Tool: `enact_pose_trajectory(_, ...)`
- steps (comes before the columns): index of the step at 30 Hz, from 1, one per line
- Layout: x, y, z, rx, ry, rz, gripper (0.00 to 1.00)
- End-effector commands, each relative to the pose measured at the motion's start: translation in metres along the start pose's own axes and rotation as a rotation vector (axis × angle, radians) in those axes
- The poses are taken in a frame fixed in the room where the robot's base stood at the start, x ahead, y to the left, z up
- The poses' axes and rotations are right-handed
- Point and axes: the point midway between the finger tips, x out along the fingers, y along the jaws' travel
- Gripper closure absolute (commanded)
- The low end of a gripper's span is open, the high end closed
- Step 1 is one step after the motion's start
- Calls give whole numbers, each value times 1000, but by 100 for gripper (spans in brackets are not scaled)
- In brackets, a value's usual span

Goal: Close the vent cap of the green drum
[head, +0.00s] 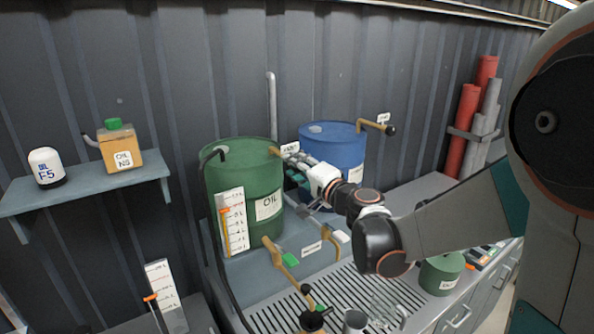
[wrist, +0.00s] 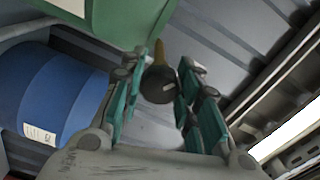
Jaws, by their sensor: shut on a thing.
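The green drum (head: 225,185) stands on a grey bench in the head view, marked OIL. Its brass-coloured vent lever (head: 274,150) sticks out at the right of its top rim. My gripper (head: 292,158) is at that lever, between the green and blue drums. In the wrist view the green drum (wrist: 125,22) is at the top. The vent cap's dark round knob (wrist: 158,86), on a brass-coloured stem, sits between my gripper's teal fingers (wrist: 158,98), which are shut on it. In the head view my fingers hide the knob. I cannot tell how far the cap is turned.
The blue drum (head: 340,153) stands close to the right of my gripper, with its own lever (head: 375,124). A corrugated wall lies behind. Below are a slotted drain grate (head: 345,292), a brass tap (head: 285,265) and glass jugs (head: 388,312). Red pipes (head: 466,120) stand at right.

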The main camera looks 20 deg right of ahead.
Motion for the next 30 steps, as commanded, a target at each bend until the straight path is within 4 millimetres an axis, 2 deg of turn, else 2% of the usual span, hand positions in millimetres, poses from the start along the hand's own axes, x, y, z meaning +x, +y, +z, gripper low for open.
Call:
enact_pose_trajectory(21, 0, 0, 0, 675, 1, 0, 94)
enact_pose_trajectory(30, 0, 0, 0, 903, 1, 0, 94)
